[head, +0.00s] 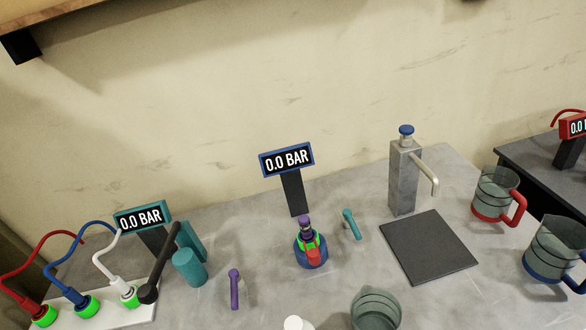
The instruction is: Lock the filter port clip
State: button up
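A blue round fitting (311,260) stands on the grey counter below the middle display. It has a purple top (305,224), bright green parts and a red tab (313,256) at its front. It may be the filter port with its clip, but no label shows this. The red tab is too small to tell whether it is locked. A teal lever (351,224) lies close to its right, and a purple lever (235,289) is to its left. My gripper is not in view.
Displays reading 0.0 BAR stand at the middle (287,160) and left (142,217). A black-handled teal device (189,267) and hoses on green-based fittings are left. A tap (403,177), dark mat (428,246) and handled jugs (495,195) are right. A glass jug (376,311) is in front.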

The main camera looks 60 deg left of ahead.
aim_at(313, 255)
jog(key=u, duration=0.05)
jog(key=k, duration=0.25)
jog(key=u, duration=2.85)
jog(key=k, duration=1.1)
jog(key=z, duration=1.35)
jog(key=i, duration=1)
jog(key=u, duration=0.05)
